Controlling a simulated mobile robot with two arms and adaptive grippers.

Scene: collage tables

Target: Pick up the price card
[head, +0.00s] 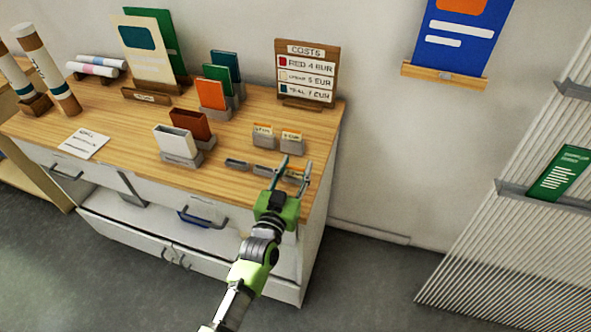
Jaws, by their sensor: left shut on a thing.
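My left gripper (294,168) is over the front right part of the wooden counter top (225,180). Its two fingers are around a small, partly hidden card with an orange edge, which seems to be the price card (292,174). The gripper is shut on it. I cannot tell whether the card is clear of the grey holder beneath it. Two other small cards stand in grey holders just behind, one on the left (263,129) and one on the right (291,135). My right gripper is not in view.
Low grey holders (238,164) lie left of the gripper. A white box (176,143), coloured cards on stands (211,94) and a costs board (306,70) stand on the counter. A white sheet (84,144) lies at left. A ribbed rack (520,225) stands at right.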

